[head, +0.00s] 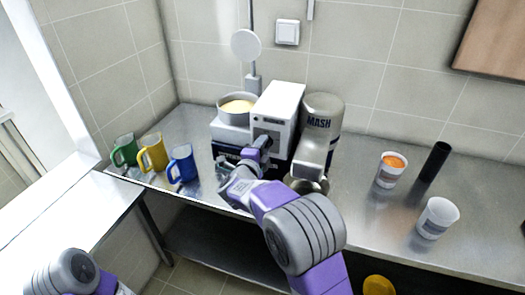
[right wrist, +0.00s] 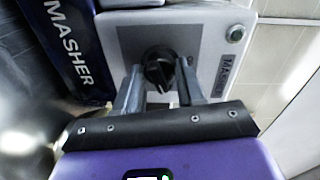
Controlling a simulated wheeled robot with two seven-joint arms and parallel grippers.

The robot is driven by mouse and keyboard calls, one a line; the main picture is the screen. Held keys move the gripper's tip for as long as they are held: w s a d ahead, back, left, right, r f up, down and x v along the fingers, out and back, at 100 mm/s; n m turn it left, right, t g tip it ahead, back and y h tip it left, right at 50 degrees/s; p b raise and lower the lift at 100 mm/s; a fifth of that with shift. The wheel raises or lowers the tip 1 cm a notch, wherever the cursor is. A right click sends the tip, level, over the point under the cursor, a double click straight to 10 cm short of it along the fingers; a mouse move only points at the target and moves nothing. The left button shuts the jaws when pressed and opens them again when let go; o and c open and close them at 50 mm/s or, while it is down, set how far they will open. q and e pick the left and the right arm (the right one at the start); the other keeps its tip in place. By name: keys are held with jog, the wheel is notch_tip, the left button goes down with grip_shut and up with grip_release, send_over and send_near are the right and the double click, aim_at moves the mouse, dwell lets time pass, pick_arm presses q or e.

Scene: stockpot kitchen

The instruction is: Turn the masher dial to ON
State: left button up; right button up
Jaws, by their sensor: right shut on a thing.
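The masher (head: 279,103) is a white box-shaped machine on the steel counter, and its front panel shows in the right wrist view (right wrist: 208,30). Its dial (right wrist: 158,70) is a round black knob on a grey plate. My right gripper (right wrist: 160,84) is shut on the dial, with one finger at each side of it. In the head view my right gripper (head: 262,146) reaches the front of the masher and hides the dial there. I cannot read which mark the dial points to. Only part of my left arm shows at the bottom left; its gripper is out of view.
Green (head: 124,150), yellow (head: 153,152) and blue (head: 181,164) mugs stand left of the masher. A canister marked MASH (head: 322,112) is at its right. A tub with orange contents (head: 391,170), a black cylinder (head: 434,163) and a white tub (head: 437,218) stand farther right.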

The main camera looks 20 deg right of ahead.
dwell(0.3)
jog(key=o, duration=1)
jog(key=shift+o, duration=0.2)
jog(key=v, duration=0.7)
jog(key=shift+s+a+p, duration=0.2)
jog(key=shift+s+p, duration=0.05)
jog(key=shift+p, duration=0.2)
jog(key=shift+f, duration=0.1)
